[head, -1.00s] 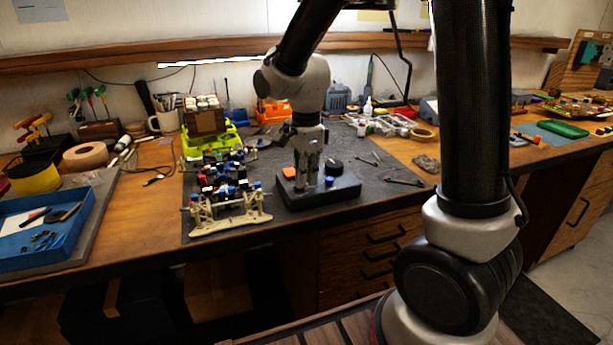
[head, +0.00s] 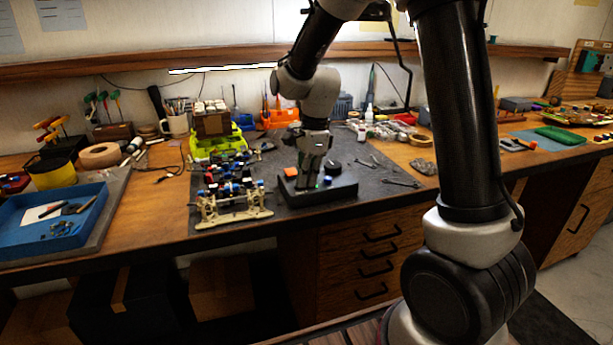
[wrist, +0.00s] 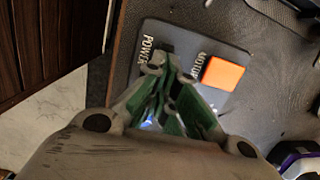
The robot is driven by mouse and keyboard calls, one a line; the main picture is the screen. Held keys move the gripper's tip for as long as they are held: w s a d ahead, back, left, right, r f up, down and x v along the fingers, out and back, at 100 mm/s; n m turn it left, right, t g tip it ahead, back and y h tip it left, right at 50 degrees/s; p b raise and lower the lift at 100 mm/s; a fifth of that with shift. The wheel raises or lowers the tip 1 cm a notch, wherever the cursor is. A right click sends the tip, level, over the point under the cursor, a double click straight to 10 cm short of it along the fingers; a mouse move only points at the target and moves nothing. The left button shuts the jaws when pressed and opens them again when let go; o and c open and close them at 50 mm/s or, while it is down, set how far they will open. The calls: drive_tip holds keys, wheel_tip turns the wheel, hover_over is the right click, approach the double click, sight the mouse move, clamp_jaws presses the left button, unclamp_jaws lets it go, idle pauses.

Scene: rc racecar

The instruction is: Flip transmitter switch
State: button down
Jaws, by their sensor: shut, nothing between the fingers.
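The transmitter is a dark, flat box (head: 343,188) lying on the grey mat, with an orange square button and a black round knob (head: 333,166) on top. In the wrist view the box (wrist: 190,38) shows the labels POWER and MOTOR, with the orange button (wrist: 223,73) beside MOTOR. My gripper (head: 307,187) points down over the top of the box, left of the knob. In the wrist view my gripper (wrist: 168,62) is shut and empty, its tips beside the POWER label. The fingers hide the switch there, and I cannot tell whether they touch it.
A car chassis (head: 235,208) stands on the mat close to the left of the box. Wrenches (head: 400,182) lie to the right. A lime-green bin (head: 215,147) and an orange bin (head: 280,118) stand behind. A blue tray (head: 85,222) is at the far left.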

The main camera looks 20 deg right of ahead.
drive_tip(key=shift+s+d+f, duration=0.15)
drive_tip(key=shift+d+f, duration=0.1)
drive_tip(key=shift+f, duration=0.05)
drive_tip(key=shift+r, duration=0.3)
drive_tip(key=shift+w+r, duration=0.2)
drive_tip(key=shift+r, duration=0.1)
drive_tip(key=shift+r, duration=0.1)
drive_tip(key=shift+r, duration=0.2)
wheel_tip(320, 180, up, 13)
drive_tip(key=d, duration=0.2)
drive_tip(key=shift+d, duration=0.35)
drive_tip(key=shift+r, duration=0.1)
